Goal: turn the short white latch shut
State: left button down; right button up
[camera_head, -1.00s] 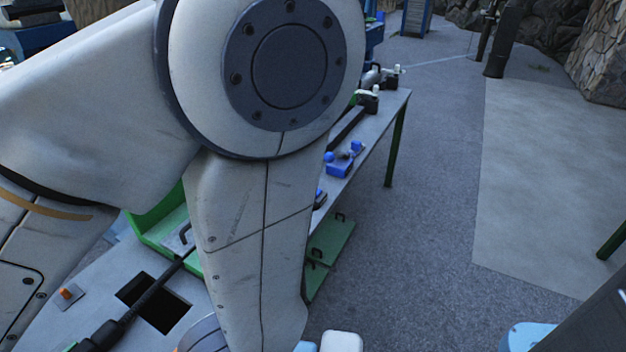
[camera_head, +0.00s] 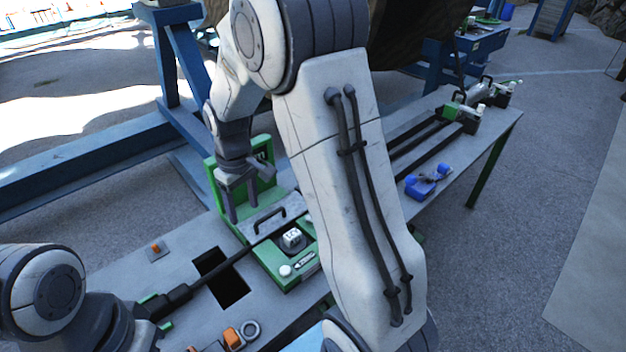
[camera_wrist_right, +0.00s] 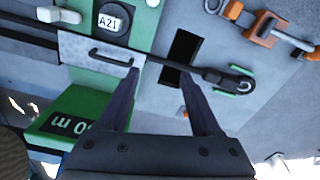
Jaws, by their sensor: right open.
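A small white knob-like latch (camera_head: 286,270) sits on the near corner of the green box (camera_head: 270,262), beside a black label. Another white lever (camera_wrist_right: 58,14) lies beside the white "A21" dial (camera_wrist_right: 113,20) in the right wrist view. I cannot tell which is the short latch or how far either is turned. My right gripper (camera_head: 246,198) is open and empty, pointing down above the metal plate with a black handle (camera_head: 268,218). Its fingers (camera_wrist_right: 160,100) are apart from both white pieces. My left arm shows at lower left; its jaws cannot be made out.
An upright green panel (camera_head: 262,175) stands behind. Orange clamps (camera_head: 232,338) lie at the front. Blue parts (camera_head: 427,185) lie to the right.

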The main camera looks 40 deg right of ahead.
jog(key=w+d+f+m+p, duration=0.1)
jog(key=w+d+f+p, duration=0.15)
jog(key=d, duration=0.95)
jog(key=w+d+f+m+p, duration=0.1)
jog(key=d+f+m+p, duration=0.15)
jog(key=d, duration=0.95)
jog(key=shift+n, duration=0.45)
jog(key=f+p, duration=0.1)
jog(key=f, duration=0.2)
jog(key=f+p, duration=0.1)
jog(key=f, duration=0.2)
jog(key=f+p, duration=0.1)
jog(key=f, duration=0.3)
jog(key=shift+s+d, duration=0.1)
jog(key=shift+s, duration=0.2)
pick_arm(q)
notch_tip(320, 180, up, 10)
pick_arm(e)
jog(key=shift+f, duration=0.6)
pick_arm(q)
jog(key=shift+f, duration=0.1)
pick_arm(e)
grip_shut()
